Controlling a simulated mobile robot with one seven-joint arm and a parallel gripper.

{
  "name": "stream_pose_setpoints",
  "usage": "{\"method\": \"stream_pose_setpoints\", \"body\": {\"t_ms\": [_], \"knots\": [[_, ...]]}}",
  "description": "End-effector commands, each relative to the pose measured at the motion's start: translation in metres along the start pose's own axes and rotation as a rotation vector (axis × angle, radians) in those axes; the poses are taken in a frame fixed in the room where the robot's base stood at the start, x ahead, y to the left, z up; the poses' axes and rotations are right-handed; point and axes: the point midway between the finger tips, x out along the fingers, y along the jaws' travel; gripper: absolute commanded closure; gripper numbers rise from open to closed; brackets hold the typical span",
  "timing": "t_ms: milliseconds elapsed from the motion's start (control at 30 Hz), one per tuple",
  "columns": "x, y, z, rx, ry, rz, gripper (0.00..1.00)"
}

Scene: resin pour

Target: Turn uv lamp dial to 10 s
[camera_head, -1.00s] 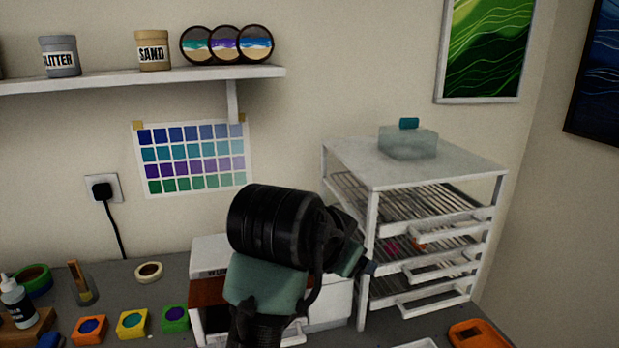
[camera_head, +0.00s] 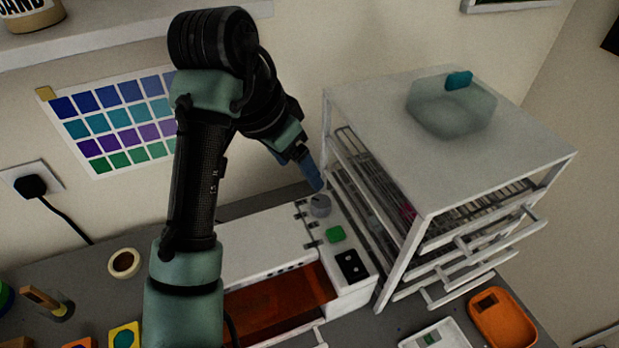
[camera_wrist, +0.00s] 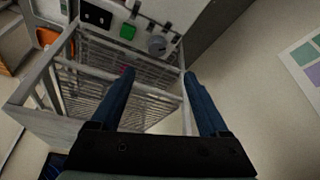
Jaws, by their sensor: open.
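The UV lamp (camera_head: 265,240) is a white box with an orange-brown window, on the grey bench left of the drying rack. Its round grey dial (camera_head: 319,205) is on the top right panel, behind a green button (camera_head: 335,234). My gripper (camera_head: 316,183) is just above the dial, with its blue fingers pointing down. In the wrist view the dial (camera_wrist: 157,44) shows beyond the open fingers (camera_wrist: 158,80), and nothing is between them. The green button (camera_wrist: 128,31) is beside it. I cannot read the dial's setting.
The white wire rack (camera_head: 400,235) stands close on the right of the lamp, with a clear container (camera_head: 452,108) on top. An orange tray (camera_head: 503,318) and a white tray (camera_head: 436,337) lie at the front right. The wall is close behind.

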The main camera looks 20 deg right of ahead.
Motion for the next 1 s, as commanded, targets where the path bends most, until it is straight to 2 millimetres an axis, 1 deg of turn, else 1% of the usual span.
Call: {"method": "stream_pose_setpoints", "body": {"t_ms": [200, 500, 600, 700, 800, 1000], "knots": [[0.034, 0.002, 0.0, -0.001, -0.001, 0.006, 0.22], [0.093, 0.001, 0.0, -0.002, -0.002, 0.004, 0.22], [0.108, 0.001, 0.0, -0.001, -0.002, 0.004, 0.22], [0.118, 0.001, 0.0, 0.0, -0.002, 0.002, 0.22], [0.124, 0.001, 0.0, 0.0, -0.001, 0.001, 0.22], [0.127, 0.001, 0.0, 0.001, 0.0, 0.0, 0.22]]}}
